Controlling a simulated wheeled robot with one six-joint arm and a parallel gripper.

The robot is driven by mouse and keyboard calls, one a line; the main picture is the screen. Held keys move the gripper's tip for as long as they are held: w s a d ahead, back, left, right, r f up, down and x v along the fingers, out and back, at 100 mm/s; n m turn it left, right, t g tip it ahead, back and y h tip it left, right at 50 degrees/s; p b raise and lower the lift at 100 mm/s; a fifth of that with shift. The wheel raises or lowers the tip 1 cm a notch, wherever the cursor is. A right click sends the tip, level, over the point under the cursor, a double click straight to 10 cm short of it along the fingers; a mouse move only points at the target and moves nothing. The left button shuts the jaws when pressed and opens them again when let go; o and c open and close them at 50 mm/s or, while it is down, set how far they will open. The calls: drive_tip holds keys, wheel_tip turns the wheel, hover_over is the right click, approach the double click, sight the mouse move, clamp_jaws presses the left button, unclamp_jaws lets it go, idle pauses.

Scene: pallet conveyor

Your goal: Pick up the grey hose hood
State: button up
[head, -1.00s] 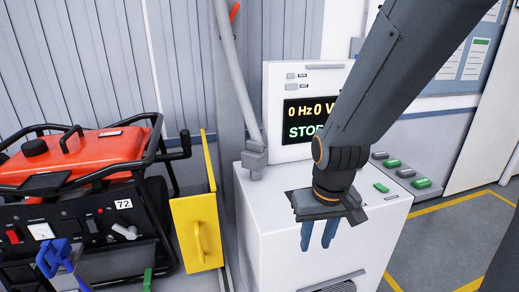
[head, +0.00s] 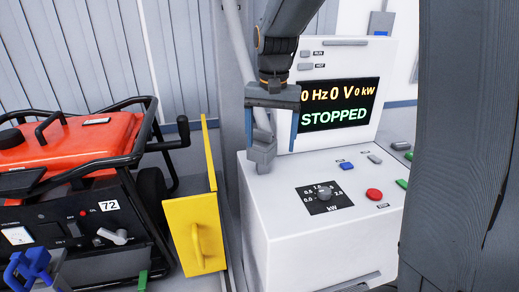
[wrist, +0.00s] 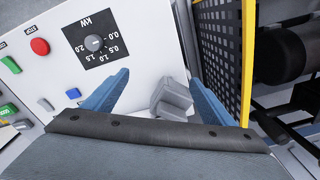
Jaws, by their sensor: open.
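The grey hose hood (head: 262,152) is a blocky grey piece at the lower end of the grey hose, by the left edge of the white console's top. My gripper (head: 272,143) points down at the hood with its two blue fingers apart, one on each side of it in the head view. In the wrist view the hood (wrist: 172,100) shows just inside the right finger of my gripper (wrist: 148,77), with a wider gap to the left finger. I cannot tell whether a finger touches it. The jaws are open and empty.
The white console (head: 300,225) has a dial (head: 324,194), a red button (head: 374,194) and a screen (head: 338,105) reading STOPPED behind. A yellow panel (head: 196,222) stands left of it, beside an orange generator (head: 75,140). The grey hose (head: 243,60) rises behind my gripper.

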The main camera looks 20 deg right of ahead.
sight(262, 140)
drive_tip(key=w+r+m+b, duration=0.1)
drive_tip(key=w+r+m, duration=0.3)
drive_tip(key=w+r, duration=0.45)
drive_tip(key=shift+g, duration=0.3)
wheel_tip(262, 140, down, 15)
drive_tip(key=p, duration=0.3)
drive_tip(key=shift+r+p, duration=0.1)
drive_tip(key=shift+p, duration=0.25)
drive_tip(key=c, duration=1.5)
wheel_tip(262, 140, up, 10)
drive_tip(key=shift+f+b, duration=0.1)
drive_tip(key=shift+b, duration=1.15)
wheel_tip(262, 140, up, 8)
drive_tip(key=p, duration=0.6)
drive_tip(key=shift+f, duration=0.1)
